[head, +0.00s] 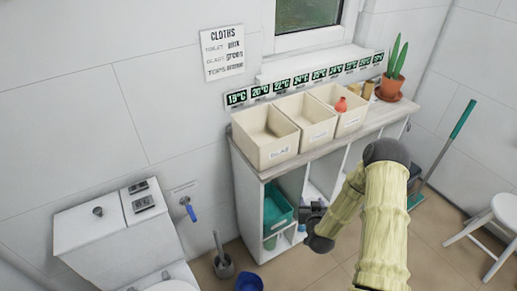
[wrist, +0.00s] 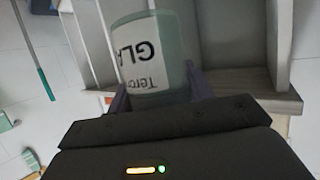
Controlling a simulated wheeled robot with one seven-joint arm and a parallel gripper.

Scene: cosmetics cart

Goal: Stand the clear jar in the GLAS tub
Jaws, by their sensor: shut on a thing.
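My gripper (wrist: 158,92) is shut on the clear jar (wrist: 150,60) in the wrist view, one finger on each side. The jar is greenish and see-through, with a white label reading "GLA" upside down in the picture. In the head view my gripper (head: 312,210) is in front of the shelf openings, below the counter top, and I cannot make out the jar there. The GLAS tub (head: 278,154) is the leftmost of three cream tubs on the counter, above and left of my gripper. Its visible inside looks empty.
The middle tub (head: 310,137) and the right tub (head: 350,121), with a red bottle (head: 341,104), stand beside the GLAS tub. A teal bin (head: 277,212) sits in the shelf below. A potted plant (head: 390,86) stands at the counter's right end. A toilet (head: 125,240) is at left.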

